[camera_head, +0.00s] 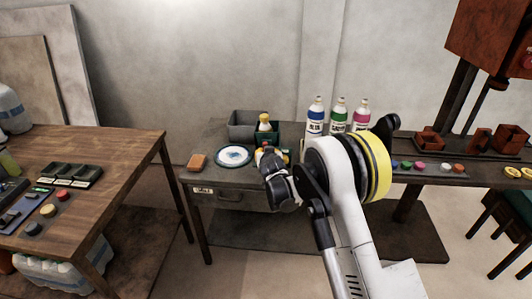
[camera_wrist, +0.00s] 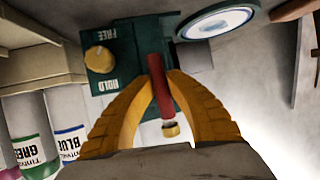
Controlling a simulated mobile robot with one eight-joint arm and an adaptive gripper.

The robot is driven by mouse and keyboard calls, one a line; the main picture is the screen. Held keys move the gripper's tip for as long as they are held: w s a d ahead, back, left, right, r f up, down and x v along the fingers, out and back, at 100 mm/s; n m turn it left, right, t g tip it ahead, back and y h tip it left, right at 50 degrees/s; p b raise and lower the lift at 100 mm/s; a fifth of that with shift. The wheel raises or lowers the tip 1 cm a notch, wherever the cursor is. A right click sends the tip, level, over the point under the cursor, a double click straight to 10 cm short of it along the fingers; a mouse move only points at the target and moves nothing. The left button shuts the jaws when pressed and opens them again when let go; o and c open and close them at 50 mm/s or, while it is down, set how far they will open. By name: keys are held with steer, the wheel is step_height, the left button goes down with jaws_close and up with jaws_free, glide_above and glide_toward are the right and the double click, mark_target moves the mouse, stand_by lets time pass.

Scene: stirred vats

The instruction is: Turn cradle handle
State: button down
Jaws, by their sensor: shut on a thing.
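The red cradle handle (camera_wrist: 159,84) shows in the wrist view as a bar with a brass end cap. It reaches out from a dark green cradle block (camera_wrist: 128,42) lettered FREE and HOLD. A brass knob (camera_wrist: 99,59) sits on the block between the two words. My gripper (camera_wrist: 162,88) has its yellow fingers shut on the handle, one on each side.
Several paint bottles (camera_head: 338,117) stand behind my arm. A wooden table (camera_head: 112,172) is at left, with open floor between.

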steer(key=c, duration=1.3)
jaws_free()
steer(key=shift+s, duration=0.1)
steer(key=v, duration=1.1)
steer(key=shift+s+r, duration=0.2)
steer(key=shift+s, duration=0.15)
